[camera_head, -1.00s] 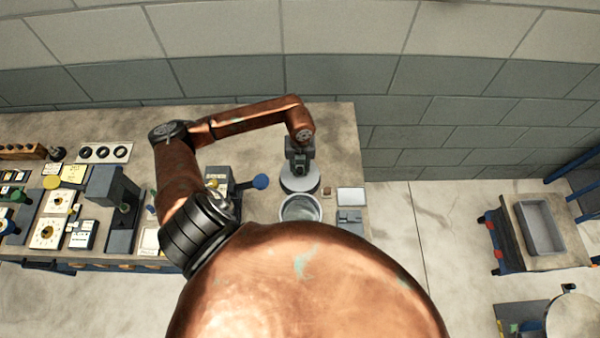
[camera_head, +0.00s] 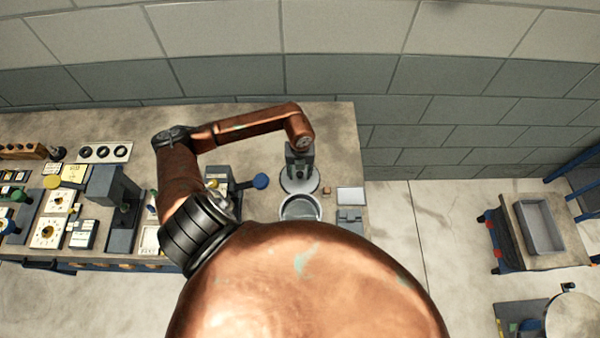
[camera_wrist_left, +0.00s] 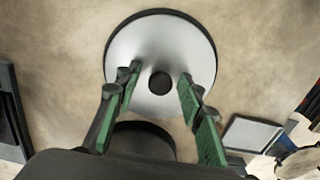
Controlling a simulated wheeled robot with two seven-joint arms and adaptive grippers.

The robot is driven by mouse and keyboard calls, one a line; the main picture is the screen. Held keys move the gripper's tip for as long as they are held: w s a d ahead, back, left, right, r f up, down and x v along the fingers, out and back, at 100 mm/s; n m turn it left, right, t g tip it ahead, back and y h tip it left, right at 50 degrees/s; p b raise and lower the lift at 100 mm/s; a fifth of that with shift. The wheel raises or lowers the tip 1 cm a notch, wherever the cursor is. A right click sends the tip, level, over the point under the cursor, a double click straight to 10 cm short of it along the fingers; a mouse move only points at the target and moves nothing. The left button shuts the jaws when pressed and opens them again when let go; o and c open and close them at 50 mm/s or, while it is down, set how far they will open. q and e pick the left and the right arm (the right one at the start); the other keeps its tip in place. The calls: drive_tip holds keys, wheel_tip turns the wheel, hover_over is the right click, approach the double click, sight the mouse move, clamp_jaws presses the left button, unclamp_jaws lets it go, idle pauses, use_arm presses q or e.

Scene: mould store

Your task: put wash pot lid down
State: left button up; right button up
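The wash pot lid (camera_head: 291,184) is a pale grey disc with a dark rim. It lies flat on the bench just behind the open round wash pot (camera_head: 285,214). In the left wrist view the lid (camera_wrist_left: 150,45) shows whole, with a dark round knob (camera_wrist_left: 160,83) at its middle. My left gripper (camera_head: 300,172) is right above the lid. In the left wrist view its green-padded fingers (camera_wrist_left: 159,78) stand apart on either side of the knob, with a gap showing on both sides. My right gripper is in neither view.
A light square tray (camera_head: 350,196) and a small brown block (camera_head: 327,190) lie right of the lid. A blue round knob (camera_head: 261,181) stands left of it. The bench (camera_head: 335,130) is clear behind the lid. Its right edge is close by.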

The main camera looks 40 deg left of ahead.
sight(300, 173)
use_arm(q)
drive_tip(key=shift+r, duration=0.1)
drive_tip(key=shift+r, duration=0.3)
wheel_tip(300, 173, up, 12)
drive_tip(key=b, duration=0.1)
drive_tip(key=shift+f+b, duration=0.2)
drive_tip(key=shift+b, duration=0.1)
drive_tip(key=shift+d, duration=0.1)
